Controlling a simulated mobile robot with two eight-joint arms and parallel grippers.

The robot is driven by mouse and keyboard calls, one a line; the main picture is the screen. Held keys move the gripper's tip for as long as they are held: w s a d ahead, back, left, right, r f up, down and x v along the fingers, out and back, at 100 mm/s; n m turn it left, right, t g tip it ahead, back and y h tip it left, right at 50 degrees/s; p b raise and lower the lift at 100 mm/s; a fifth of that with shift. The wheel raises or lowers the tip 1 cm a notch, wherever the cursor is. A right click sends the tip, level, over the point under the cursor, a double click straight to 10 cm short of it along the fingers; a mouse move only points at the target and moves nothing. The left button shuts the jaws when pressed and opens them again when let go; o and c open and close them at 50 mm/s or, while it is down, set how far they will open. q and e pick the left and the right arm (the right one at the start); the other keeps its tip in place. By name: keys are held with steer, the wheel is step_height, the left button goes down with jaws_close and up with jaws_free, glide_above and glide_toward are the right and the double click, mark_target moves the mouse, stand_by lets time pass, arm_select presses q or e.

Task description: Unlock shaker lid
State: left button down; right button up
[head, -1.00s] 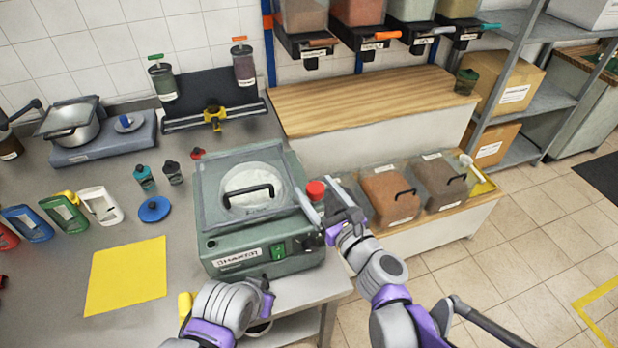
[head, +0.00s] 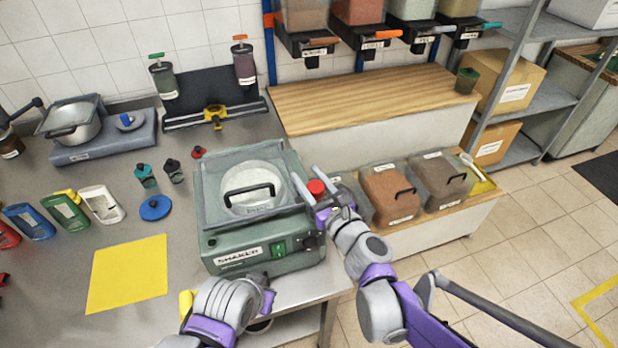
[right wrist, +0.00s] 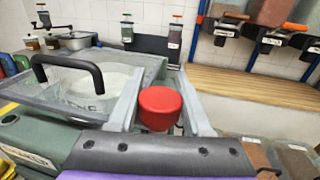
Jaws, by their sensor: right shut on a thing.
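The green shaker (head: 235,258) stands on the steel bench with its transparent lid (head: 215,212) lying closed on top. The lid has a black handle (head: 250,190), also seen in the right wrist view (right wrist: 68,62). A red knob (head: 316,187) sits at the shaker's right side. My right gripper (head: 317,180) is shut on the red knob; the right wrist view shows the knob (right wrist: 160,107) between its two fingers. My left gripper (head: 268,292) hangs in front of the shaker, apart from it; its finger opening is unclear.
A yellow mat (head: 127,274) lies left of the shaker, with a blue disc-shaped lid (head: 155,208) and small bottles nearby. Lidded bins (head: 390,195) stand right of the shaker. A pot (head: 75,122) sits at the back left. Some bench around the mat is clear.

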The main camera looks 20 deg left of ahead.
jaws_close()
